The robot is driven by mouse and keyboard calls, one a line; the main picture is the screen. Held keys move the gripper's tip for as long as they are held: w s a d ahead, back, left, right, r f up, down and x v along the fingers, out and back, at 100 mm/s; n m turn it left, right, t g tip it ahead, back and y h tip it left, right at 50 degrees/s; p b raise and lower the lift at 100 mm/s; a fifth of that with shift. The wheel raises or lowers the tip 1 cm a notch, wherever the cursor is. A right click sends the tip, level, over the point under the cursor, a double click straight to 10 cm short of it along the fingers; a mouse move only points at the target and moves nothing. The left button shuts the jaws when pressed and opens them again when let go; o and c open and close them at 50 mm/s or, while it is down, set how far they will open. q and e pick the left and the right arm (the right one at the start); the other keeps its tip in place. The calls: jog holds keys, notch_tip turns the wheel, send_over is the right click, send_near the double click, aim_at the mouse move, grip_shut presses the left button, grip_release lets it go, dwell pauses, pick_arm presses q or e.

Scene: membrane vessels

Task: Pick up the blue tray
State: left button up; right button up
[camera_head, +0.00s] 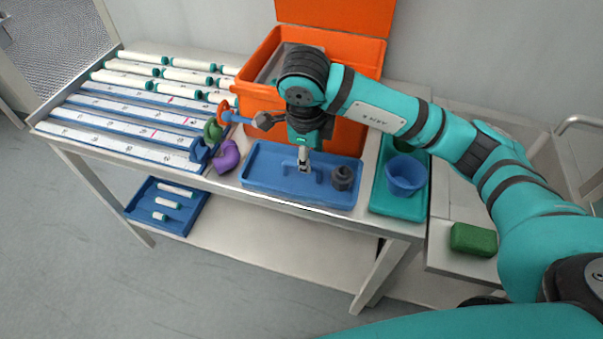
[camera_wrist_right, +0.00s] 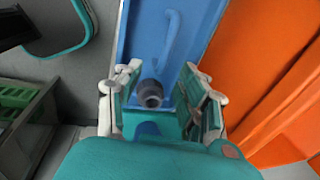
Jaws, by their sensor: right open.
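A blue tray (camera_head: 262,178) lies on the table's front part, with a raised blue handle (camera_head: 289,176) along its middle. It also fills the top middle of the right wrist view (camera_wrist_right: 140,35), with the handle (camera_wrist_right: 166,45). A dark grey fitting (camera_head: 342,178) stands in the tray's right part. My right gripper (camera_head: 303,167) points down over the tray by the handle. In the wrist view its fingers (camera_wrist_right: 163,100) are apart, with the grey fitting (camera_wrist_right: 150,94) showing between them. I cannot tell whether they touch the handle. My left gripper is not in view.
An orange crate (camera_head: 350,137) stands close behind the tray. A teal tray (camera_head: 383,203) with a blue cup (camera_head: 405,175) is to its right. A purple piece (camera_head: 227,157) and racks of white tubes (camera_head: 120,138) are left. Another blue tray (camera_head: 140,204) with small tubes sits below.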

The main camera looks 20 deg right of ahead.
jog(key=shift+f, duration=0.8)
jog(key=shift+w+d+f+p, duration=0.1)
jog(key=shift+w+f+p, duration=0.25)
jog(key=shift+f, duration=0.5)
jog(key=shift+w+f+p, duration=0.3)
jog(key=shift+f, duration=0.55)
jog(key=shift+w+d+f+p, duration=0.1)
jog(key=shift+w+f+p, duration=0.25)
jog(key=shift+f, duration=0.5)
grip_shut()
